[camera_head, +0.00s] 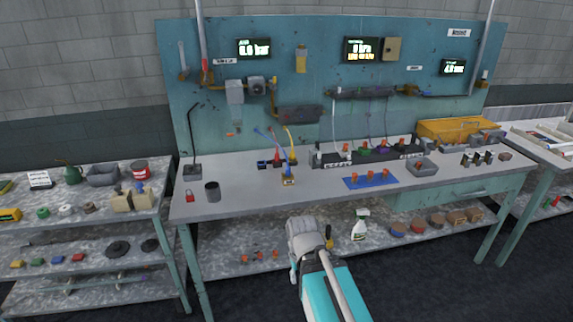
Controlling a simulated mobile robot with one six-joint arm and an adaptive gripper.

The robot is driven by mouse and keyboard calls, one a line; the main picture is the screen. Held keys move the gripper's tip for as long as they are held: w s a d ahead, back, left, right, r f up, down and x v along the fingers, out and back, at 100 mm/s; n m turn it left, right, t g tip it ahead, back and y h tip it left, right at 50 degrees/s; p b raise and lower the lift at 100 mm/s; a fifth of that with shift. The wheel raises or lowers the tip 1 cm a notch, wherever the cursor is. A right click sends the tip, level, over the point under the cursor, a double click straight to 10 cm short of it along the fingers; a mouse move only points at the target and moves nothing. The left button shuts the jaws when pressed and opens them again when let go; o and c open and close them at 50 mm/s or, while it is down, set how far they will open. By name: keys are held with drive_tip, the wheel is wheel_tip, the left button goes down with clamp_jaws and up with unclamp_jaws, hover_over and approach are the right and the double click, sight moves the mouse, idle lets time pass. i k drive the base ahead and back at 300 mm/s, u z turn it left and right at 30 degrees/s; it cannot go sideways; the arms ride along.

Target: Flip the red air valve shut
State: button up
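A small red part, which looks like the valve handle (205,77), sits at the foot of the vertical pipe at the upper left of the teal back panel (330,45). It is too small to tell how its lever is turned. My arm reaches up from the bottom of the picture, in front of the bench. My gripper (297,272) is at its far end, low and well away from the red part. Its fingers are not clear enough to tell open from shut, and I see nothing held in it.
The workbench (245,198) carries a dark cup (212,191), a red padlock (190,196), a blue mat (355,186) and a grey tray (423,168). A thin dark stand (191,140) rises at the left. Hoses stand mid-bench.

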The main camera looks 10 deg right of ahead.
sight(205, 67)
drive_tip(key=k, duration=1)
drive_tip(key=z, duration=0.4)
drive_tip(key=i, duration=1.95)
drive_tip(key=u, duration=0.4)
